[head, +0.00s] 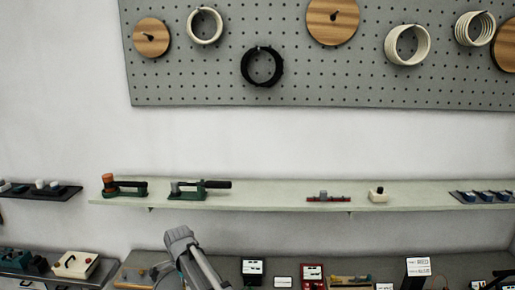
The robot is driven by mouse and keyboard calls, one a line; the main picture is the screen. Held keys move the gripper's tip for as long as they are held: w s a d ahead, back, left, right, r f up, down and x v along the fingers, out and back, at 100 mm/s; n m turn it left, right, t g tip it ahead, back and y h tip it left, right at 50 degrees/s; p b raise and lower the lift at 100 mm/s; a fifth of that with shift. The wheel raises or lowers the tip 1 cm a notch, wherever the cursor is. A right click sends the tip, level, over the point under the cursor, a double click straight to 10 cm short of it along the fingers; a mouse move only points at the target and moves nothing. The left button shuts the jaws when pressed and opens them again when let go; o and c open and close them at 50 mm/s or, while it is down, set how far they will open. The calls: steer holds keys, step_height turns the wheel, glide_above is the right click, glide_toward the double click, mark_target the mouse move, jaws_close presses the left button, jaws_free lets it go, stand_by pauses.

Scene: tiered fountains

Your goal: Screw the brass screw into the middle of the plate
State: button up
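I cannot make out the brass screw for certain. A brown wooden board (136,280) lies on the lower bench, left of my arm and partly cut off by the bottom edge. Small brownish parts stand on it, too small to identify, and I cannot tell whether it is the plate. My grey arm rises from the bottom edge in front of the bench and hides part of it. My gripper's fingers do not show, so I cannot tell what they hold.
A long shelf (265,195) carries two green-based tools with black handles, a red rail and a small cream block. A grey pegboard (290,88) with rings and wooden discs hangs above.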

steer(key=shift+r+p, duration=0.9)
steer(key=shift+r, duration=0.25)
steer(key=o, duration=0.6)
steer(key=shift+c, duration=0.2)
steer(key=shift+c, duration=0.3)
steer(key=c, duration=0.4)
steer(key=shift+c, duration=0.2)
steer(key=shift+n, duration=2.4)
